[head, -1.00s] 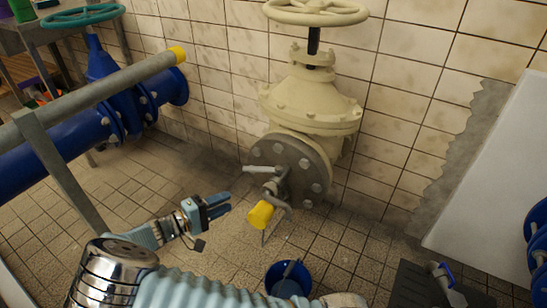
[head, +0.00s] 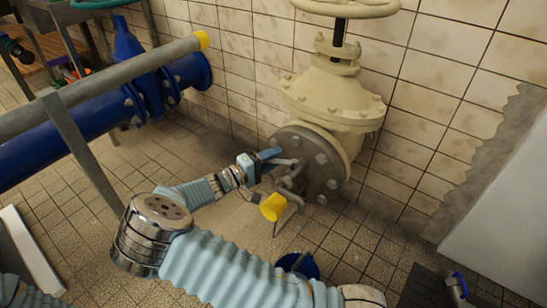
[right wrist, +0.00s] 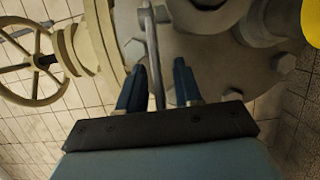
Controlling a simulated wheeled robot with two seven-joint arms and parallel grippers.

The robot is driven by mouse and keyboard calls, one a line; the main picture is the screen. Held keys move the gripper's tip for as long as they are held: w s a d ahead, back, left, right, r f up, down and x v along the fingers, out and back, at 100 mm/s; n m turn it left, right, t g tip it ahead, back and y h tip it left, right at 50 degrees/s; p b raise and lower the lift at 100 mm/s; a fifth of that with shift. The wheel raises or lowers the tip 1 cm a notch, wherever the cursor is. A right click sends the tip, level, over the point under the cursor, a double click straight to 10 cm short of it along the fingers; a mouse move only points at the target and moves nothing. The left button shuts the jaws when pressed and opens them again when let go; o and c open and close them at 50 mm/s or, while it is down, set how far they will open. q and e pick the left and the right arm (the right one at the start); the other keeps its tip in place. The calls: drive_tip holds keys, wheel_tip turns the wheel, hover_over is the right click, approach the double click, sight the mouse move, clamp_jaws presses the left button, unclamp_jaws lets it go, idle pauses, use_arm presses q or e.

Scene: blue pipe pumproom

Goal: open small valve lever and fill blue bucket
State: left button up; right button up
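The small valve's grey lever (head: 288,162) sticks out to the left in front of the cream gate valve's flange (head: 322,160). A yellow fitting (head: 273,207) is below it. My right gripper (head: 270,155) is at the lever's free end. In the right wrist view its two blue fingers (right wrist: 158,82) are apart, with the lever (right wrist: 153,50) between them; I see gaps on both sides. The blue bucket (head: 304,264) stands on the floor below the yellow fitting, partly hidden by my right arm. My left gripper is out of view.
The large cream valve body (head: 335,95) and tiled wall are close behind the lever. A grey handrail (head: 110,80) and blue pipe (head: 70,140) run along the left. A dark platform (head: 425,288) is at lower right.

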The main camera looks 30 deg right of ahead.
drive_tip(key=shift+d, duration=0.15)
drive_tip(key=shift+c, duration=0.3)
clamp_jaws()
drive_tip(key=shift+t, duration=0.3)
drive_tip(key=shift+s+a+n+t, duration=0.15)
drive_tip(key=shift+n+t, duration=0.25)
drive_tip(key=shift+t, duration=0.1)
drive_tip(key=shift+s+a+n+t, duration=0.15)
drive_tip(key=shift+n+t, duration=0.25)
drive_tip(key=shift+t, duration=0.1)
drive_tip(key=shift+o, duration=0.3)
unclamp_jaws()
